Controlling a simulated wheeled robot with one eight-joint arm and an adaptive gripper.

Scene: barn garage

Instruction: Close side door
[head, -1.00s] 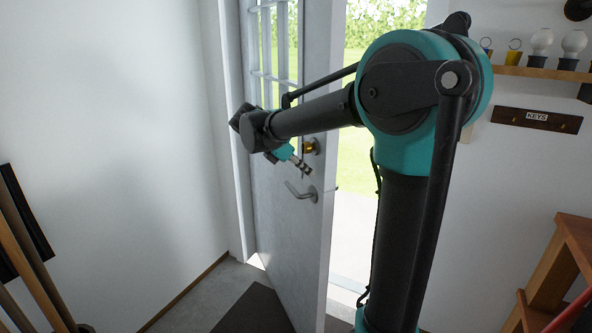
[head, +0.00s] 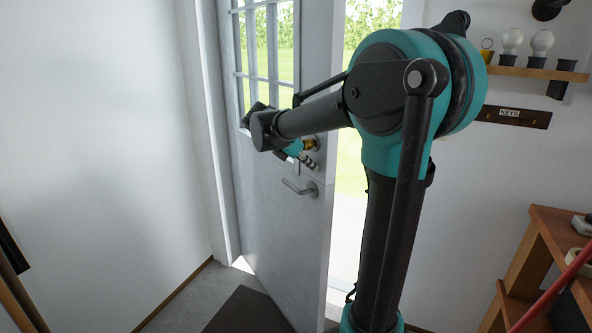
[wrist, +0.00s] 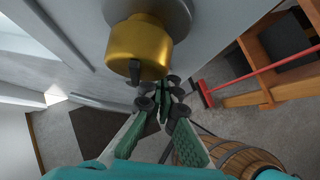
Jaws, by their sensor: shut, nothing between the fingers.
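The side door (head: 262,215) is white with glass panes in its upper part. It stands partly open, with its free edge on the right and a bright gap to the outdoors beside it. It has a steel lever handle (head: 302,188) and a brass lock (head: 310,143) above that. My gripper (head: 309,162) is at the door's inner face, just by the lock and above the lever. In the wrist view, my shut, empty fingers (wrist: 165,90) lie just below the brass lock (wrist: 138,45). I cannot tell whether they touch the door.
A dark mat (head: 245,312) lies on the floor by the door. A key rack (head: 513,117) and a shelf (head: 530,72) hang on the right wall. A wooden workbench (head: 548,225) stands at the right. A barrel (wrist: 235,158) shows in the wrist view.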

